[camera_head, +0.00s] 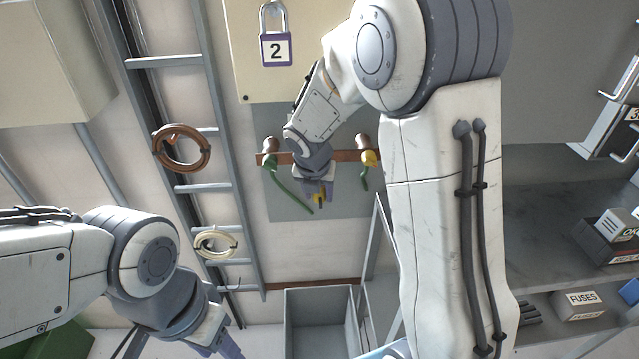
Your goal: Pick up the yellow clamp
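My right gripper (317,191) is at the wooden rail (344,156) on the wall, between two wall pegs, its fingers pointing down. A small yellow piece, which looks like the yellow clamp (319,201), shows at its fingertips. I cannot tell whether the fingers grip it. A green piece (269,160) hangs at the left peg with a longer green cable (291,191). My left gripper (222,346) is low at the left, fingers partly cut off by the frame, away from the rail.
A grey ladder (204,187) with a brown coil (181,148) and a cream coil (215,243) stands left of the rail. A padlock marked 2 (275,49) hangs above. An open grey bin (320,291) is below. Shelves (547,225) with boxes are at right.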

